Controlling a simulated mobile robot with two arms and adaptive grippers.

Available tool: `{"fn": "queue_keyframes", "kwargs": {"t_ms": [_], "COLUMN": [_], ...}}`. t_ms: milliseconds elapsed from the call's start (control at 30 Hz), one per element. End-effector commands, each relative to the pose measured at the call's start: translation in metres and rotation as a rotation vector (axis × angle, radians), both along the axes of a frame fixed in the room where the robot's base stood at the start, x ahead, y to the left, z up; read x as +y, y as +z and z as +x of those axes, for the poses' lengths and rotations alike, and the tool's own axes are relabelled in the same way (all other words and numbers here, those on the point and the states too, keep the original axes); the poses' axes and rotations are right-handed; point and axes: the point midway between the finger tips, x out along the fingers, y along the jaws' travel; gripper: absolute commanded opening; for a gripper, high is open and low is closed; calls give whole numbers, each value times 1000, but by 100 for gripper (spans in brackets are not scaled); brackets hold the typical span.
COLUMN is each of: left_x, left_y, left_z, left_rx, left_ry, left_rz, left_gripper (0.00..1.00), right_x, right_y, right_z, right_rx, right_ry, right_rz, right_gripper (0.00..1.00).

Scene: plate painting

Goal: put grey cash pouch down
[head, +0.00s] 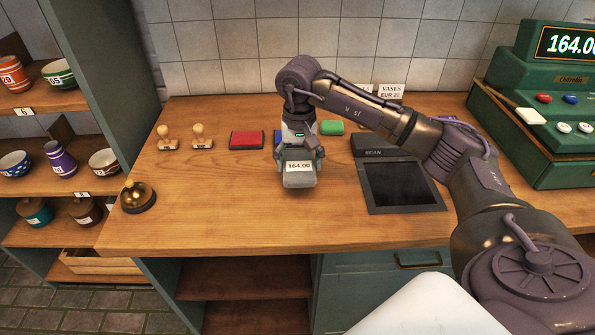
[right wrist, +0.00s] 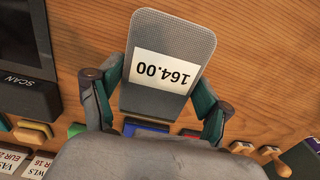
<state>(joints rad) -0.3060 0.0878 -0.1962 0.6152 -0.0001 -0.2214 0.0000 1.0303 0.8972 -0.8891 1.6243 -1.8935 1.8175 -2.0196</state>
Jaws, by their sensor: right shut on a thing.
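The grey cash pouch (head: 299,179) carries a white label reading 164.00. My right gripper (head: 299,158) is shut on it, pointing down over the wooden counter (head: 220,215), left of the scan pad. In the right wrist view the pouch (right wrist: 168,95) sits between the two green-grey fingers of my right gripper (right wrist: 160,98), its label upside down. I cannot tell whether the pouch touches the counter or hangs just above it. My left gripper is not in view.
A black scan pad (head: 400,185) lies right of the pouch. Red (head: 247,140), blue and green (head: 331,128) ink pads and two wooden stamps (head: 167,138) stand behind. A brass bell (head: 137,197) is at the left edge; a green cash register (head: 540,110) stands right. The front-left counter is clear.

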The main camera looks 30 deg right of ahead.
Motion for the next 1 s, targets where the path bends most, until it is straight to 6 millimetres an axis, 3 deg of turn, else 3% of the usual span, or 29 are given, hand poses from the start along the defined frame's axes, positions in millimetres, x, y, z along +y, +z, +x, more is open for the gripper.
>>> {"fn": "queue_keyframes", "kwargs": {"t_ms": [167,333,700,733,867,1000], "left_x": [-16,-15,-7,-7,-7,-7], "left_y": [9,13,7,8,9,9], "left_z": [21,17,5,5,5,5], "left_rx": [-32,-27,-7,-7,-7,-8], "left_ry": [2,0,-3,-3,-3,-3], "left_rz": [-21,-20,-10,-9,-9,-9], "left_gripper": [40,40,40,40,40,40], "right_x": [2,2,1,1,1,1], "right_y": [-19,-39,-45,-44,-44,-44], "right_z": [-1,0,0,0,0,0], "right_rx": [5,2,-1,1,1,1], "right_ry": [-2,-2,-1,-1,-1,-1], "right_rz": [0,0,-1,-1,-1,-1], "right_gripper": [34,34,34,81,100,100]}}
